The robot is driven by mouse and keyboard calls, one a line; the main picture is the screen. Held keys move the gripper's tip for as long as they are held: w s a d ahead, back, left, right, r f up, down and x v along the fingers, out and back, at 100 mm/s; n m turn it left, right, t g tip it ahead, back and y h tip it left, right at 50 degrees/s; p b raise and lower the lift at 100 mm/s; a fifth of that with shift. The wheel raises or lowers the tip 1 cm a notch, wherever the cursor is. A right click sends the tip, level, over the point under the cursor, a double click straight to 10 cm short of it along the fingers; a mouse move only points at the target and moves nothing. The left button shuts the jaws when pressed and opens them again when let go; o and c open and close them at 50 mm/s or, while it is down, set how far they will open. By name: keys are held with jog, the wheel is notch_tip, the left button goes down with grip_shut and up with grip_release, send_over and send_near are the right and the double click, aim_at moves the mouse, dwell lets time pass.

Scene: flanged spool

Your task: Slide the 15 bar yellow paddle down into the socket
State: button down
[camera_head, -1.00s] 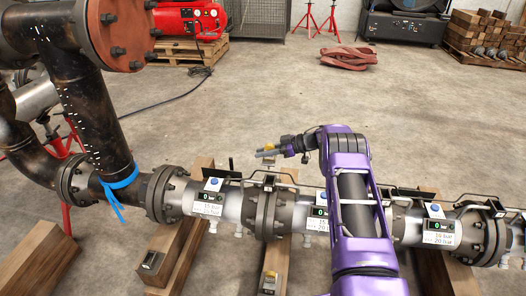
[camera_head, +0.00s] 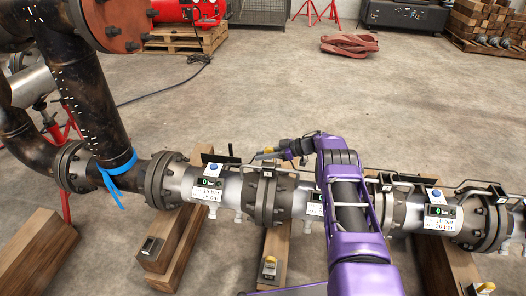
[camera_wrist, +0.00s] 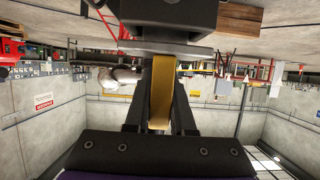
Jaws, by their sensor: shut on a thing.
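My gripper (camera_head: 275,153) reaches left from the purple arm, just above the middle flange joint (camera_head: 268,200) of the pipe run. In the wrist view, its dark fingers are shut on a yellow strip, the yellow paddle (camera_wrist: 161,92). A dark block and a grey plate (camera_wrist: 160,47) lie beyond the strip. In the head view, a small yellow part shows at the gripper's tip. A metal bracket (camera_head: 268,172) sits on top of the flange joint, close below the gripper. Whether the paddle touches it is too small to tell.
A gauge label reading 15 bar (camera_head: 207,191) is on the pipe left of the joint; another (camera_head: 439,217) is at right. Black handles and thin rails run along the pipe top.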

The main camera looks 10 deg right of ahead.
jog(key=shift+f, duration=0.15)
jog(key=c, duration=0.7)
grip_release()
jog(key=shift+f, duration=0.1)
jog(key=v, duration=1.7)
jog(key=shift+d+r, duration=0.15)
jog(key=shift+r, duration=0.1)
